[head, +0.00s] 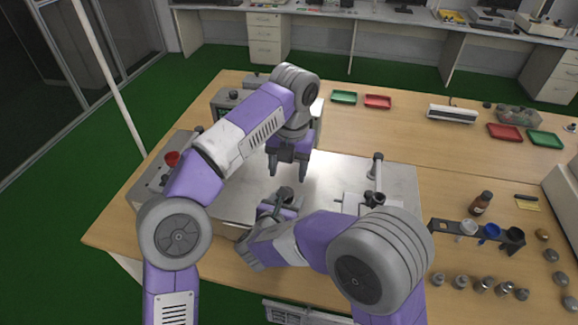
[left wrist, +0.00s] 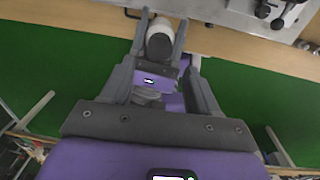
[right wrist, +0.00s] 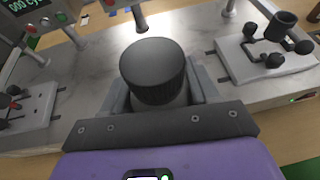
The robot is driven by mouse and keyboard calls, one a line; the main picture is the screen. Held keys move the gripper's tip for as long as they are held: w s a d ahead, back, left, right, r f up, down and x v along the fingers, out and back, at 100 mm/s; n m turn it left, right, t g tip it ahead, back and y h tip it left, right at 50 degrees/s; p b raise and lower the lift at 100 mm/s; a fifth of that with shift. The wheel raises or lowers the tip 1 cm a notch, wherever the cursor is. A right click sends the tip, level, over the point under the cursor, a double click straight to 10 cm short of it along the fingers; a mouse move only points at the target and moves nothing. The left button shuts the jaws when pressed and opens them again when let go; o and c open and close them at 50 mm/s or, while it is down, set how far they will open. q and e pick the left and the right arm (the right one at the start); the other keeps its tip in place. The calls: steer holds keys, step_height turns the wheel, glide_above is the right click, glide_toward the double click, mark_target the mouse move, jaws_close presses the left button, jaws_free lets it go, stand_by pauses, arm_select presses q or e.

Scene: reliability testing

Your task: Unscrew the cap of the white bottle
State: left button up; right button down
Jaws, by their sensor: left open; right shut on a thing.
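The white bottle (right wrist: 172,102) is mostly hidden under its large dark ribbed cap (right wrist: 153,68) in the right wrist view. The cap sits on the bottle's top and also shows small in the head view (head: 285,194). My right gripper (head: 279,204) is shut on the bottle below the cap, over the metal plate. My left gripper (head: 288,171) is open and points down, just above the cap in the head view.
The metal plate (head: 240,190) carries fixtures, including a post (head: 376,168) and, in the right wrist view, a fixture with black knobs (right wrist: 280,45). A holder (head: 450,226) with cups, a brown bottle (head: 481,203) and several small metal weights stand right. Coloured trays (head: 378,101) lie behind.

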arm_select(q)
steer(key=f, duration=0.6)
steer(key=shift+a+f, duration=0.2)
steer(key=shift+f, duration=0.15)
steer(key=c, duration=0.9)
steer(key=o, duration=1)
